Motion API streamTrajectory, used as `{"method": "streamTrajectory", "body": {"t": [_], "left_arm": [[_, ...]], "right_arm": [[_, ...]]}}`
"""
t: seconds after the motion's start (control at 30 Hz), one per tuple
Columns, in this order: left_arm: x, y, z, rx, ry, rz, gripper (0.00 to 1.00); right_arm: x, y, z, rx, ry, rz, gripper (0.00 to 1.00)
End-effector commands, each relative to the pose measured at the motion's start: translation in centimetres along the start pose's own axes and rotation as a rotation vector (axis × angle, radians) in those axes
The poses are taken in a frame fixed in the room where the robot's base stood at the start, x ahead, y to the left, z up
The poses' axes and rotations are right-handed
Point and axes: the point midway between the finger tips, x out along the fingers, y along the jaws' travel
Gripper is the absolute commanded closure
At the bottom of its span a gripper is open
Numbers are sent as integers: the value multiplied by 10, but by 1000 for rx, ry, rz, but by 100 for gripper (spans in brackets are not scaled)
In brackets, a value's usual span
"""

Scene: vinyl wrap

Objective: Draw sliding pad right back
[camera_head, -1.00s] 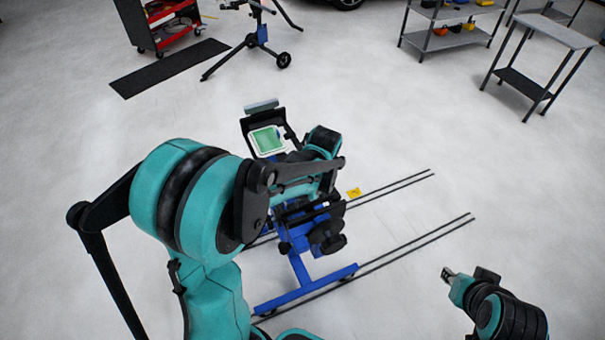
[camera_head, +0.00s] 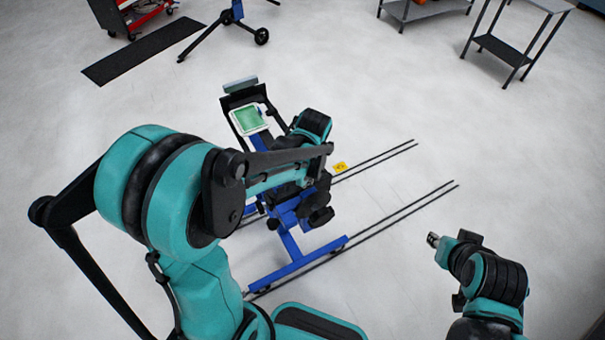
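A blue wheeled stand (camera_head: 300,255) carries a device with a green screen (camera_head: 248,119) and a pale grey block (camera_head: 240,85) above it. I cannot make out the sliding pad for certain; my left arm covers much of the stand's upper part. My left forearm reaches over the stand from the left. Its wrist is close to dark parts (camera_head: 318,205) of the stand, but the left gripper's fingers are hidden or cannot be told apart from them. My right gripper (camera_head: 433,239) is at the lower right, apart from the stand. Its fingers are too small to read.
Two pairs of dark rails (camera_head: 400,213) run along the floor by the stand, with a small yellow marker (camera_head: 340,167) near them. A black mat (camera_head: 150,52), red cart (camera_head: 140,12), tripod stand (camera_head: 235,20) and grey table (camera_head: 520,45) are farther back.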

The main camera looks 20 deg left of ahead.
Motion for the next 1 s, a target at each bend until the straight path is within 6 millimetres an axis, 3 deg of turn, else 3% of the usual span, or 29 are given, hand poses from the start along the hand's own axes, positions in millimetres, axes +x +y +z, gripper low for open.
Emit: {"method": "streamTrajectory", "body": {"t": [0.23,0.5,0.7,1.0], "left_arm": [[-17,0,0,0,0,-2,69],[-75,1,0,2,0,-1,69],[-108,1,0,1,0,0,69],[-121,1,0,1,0,0,69]], "right_arm": [[0,0,0,0,0,0,71],[0,0,0,0,0,0,71],[0,0,0,0,0,0,71],[0,0,0,0,0,0,71]]}}
